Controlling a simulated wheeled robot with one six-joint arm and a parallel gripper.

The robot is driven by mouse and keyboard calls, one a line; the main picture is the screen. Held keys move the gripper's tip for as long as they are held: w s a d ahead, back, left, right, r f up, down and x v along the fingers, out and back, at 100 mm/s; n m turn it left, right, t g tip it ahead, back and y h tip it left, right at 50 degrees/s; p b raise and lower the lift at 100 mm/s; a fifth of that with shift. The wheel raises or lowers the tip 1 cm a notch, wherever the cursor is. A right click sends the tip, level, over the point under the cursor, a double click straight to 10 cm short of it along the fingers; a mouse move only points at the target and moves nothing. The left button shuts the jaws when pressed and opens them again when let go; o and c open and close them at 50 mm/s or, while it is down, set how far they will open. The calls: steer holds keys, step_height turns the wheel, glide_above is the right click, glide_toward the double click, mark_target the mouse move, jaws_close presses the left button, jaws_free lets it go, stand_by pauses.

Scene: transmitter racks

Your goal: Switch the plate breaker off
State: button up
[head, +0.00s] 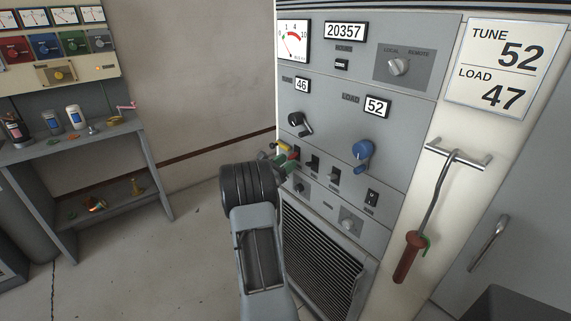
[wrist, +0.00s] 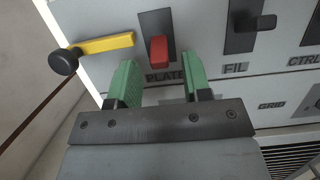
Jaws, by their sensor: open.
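The plate breaker has a red toggle (wrist: 158,50) in a dark slot above the label PLATE. Its red tip also shows in the head view (head: 294,155), partly behind my gripper. My gripper (wrist: 161,74) is open, with one green finger on each side below the toggle. The toggle lies between the lines of the fingers, and nothing is held. I cannot tell the depth gap between fingertips and toggle. In the head view my gripper (head: 283,164) is at the rack's left edge.
A yellow bar (wrist: 106,45) with a black knob lies left of the toggle, its end near the slot. The FIL breaker (wrist: 241,36) is to the right. A red-handled hook (head: 414,255) hangs right of the rack. A bench (head: 100,145) stands left; floor between is clear.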

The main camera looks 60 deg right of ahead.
steer(key=shift+a, duration=0.1)
steer(key=b+v, duration=0.1)
steer(key=v, duration=1.2)
steer(key=shift+w+a, duration=0.2)
steer(key=shift+a, duration=0.1)
steer(key=shift+f, duration=0.1)
